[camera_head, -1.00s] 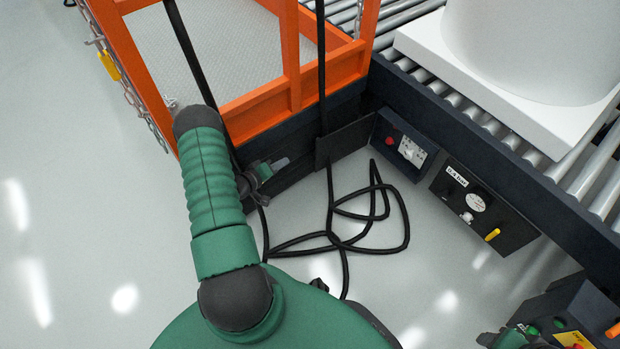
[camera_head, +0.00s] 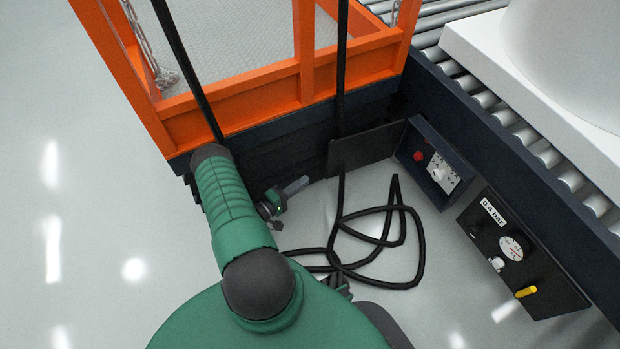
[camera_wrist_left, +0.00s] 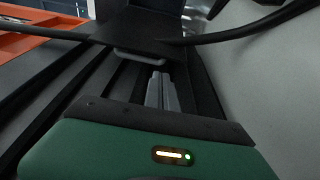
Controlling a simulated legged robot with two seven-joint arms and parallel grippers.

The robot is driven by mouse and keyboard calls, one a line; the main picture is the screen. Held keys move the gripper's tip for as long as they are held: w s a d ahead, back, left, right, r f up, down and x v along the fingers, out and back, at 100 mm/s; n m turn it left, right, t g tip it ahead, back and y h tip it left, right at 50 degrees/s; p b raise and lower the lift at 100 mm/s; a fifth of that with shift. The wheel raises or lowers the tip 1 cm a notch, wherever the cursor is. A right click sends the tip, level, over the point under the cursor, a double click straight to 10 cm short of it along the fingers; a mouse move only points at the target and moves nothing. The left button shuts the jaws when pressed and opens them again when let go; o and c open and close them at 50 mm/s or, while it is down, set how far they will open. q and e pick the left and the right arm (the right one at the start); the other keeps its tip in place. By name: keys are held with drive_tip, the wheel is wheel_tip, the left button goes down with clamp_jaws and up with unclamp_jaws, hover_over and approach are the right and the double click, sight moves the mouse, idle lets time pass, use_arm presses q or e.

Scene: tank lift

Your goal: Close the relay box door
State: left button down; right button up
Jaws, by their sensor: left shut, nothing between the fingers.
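The relay box (camera_head: 432,163) is a dark box with a red button and a pale control plate, low on the conveyor's side. A flat dark panel, which looks like its door (camera_head: 366,148), stands open at the box's left edge. My left gripper (camera_head: 300,185) is shut and empty, just left of the door and seemingly apart from it. In the left wrist view the closed fingers (camera_wrist_left: 158,90) point toward a dark panel with a grey handle (camera_wrist_left: 140,57). Whether they touch it cannot be told.
The orange-railed lift (camera_head: 250,85) stands behind my left gripper. A black cable (camera_head: 420,245) lies looped on the floor. A gauge panel (camera_head: 515,255) with a yellow handle is at the right, below the conveyor (camera_head: 545,155) carrying a white tank (camera_head: 570,60). Floor at the left is clear.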

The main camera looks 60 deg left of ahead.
use_arm(q)
drive_tip(key=w+a+b, duration=0.1)
drive_tip(key=w+b, duration=0.3)
drive_tip(key=w, duration=0.4)
drive_tip(key=shift+a, duration=0.15)
drive_tip(key=shift+f, duration=0.1)
